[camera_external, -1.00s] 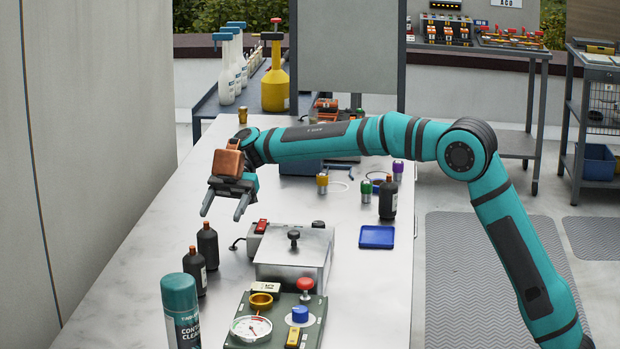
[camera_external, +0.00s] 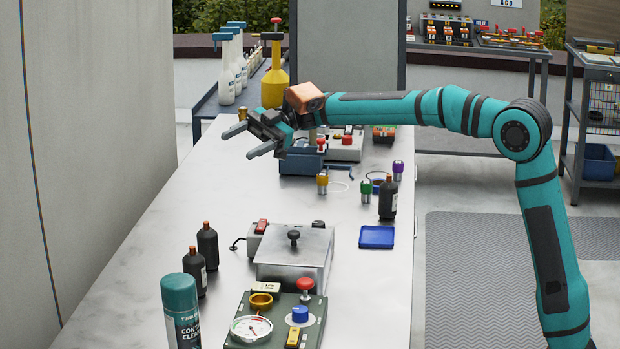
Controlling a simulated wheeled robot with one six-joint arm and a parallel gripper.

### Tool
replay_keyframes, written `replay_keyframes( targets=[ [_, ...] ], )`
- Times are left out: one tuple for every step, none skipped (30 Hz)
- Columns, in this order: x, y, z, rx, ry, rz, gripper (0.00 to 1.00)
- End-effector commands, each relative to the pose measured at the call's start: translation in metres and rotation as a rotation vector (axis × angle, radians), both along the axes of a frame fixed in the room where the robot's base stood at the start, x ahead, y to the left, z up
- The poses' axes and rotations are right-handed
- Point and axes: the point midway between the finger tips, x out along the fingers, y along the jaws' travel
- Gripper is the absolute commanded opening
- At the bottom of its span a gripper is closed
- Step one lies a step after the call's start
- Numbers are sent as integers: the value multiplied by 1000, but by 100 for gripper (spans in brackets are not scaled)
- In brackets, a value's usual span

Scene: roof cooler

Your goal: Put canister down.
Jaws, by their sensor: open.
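My gripper (camera_external: 236,144) is open and empty, raised over the far left part of the bench and pointing left. I cannot tell which item is the task's canister. Small capped canisters stand upright on the bench: a yellow-capped one (camera_external: 322,183), a green-capped one (camera_external: 366,191) and a purple-capped one (camera_external: 398,170). A small brass-coloured one (camera_external: 242,114) shows just above the fingers. Black bottles stand at the left (camera_external: 207,246) and at the right (camera_external: 388,199). The gripper appears apart from all of these.
The pale bench (camera_external: 150,225) has clear room on its left. A metal-lidded box (camera_external: 293,258), a green gauge panel (camera_external: 275,318), a spray can (camera_external: 181,310) and a blue tray (camera_external: 377,237) stand nearer. A yellow sprayer (camera_external: 275,80) stands behind, near the arm.

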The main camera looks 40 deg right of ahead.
Motion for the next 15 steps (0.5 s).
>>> replay_keyframes(
  targets=[
    [-5,-12,21,43,-26,-55,64],
    [-7,-18,32,68,-42,-88,64],
    [-10,-27,45,100,-61,-132,64],
    [-12,-34,55,124,-75,-167,64],
    [-14,-41,65,146,-89,-201,64],
    [-17,-51,78,175,-105,-247,64],
    [-20,-58,86,196,-117,-281,64],
    [-23,-66,96,216,-130,-315,64],
    [-26,-77,107,242,-144,-362,64],
    [-29,-86,114,260,-155,-399,64],
    [-33,-95,122,278,-165,-434,64],
    [-37,-106,132,300,-176,-482,64],
    [-41,-115,139,317,-185,-517,64],
    [-45,-124,145,332,-193,-553,64],
    [-50,-137,154,352,-203,-600,64]
  ],
)
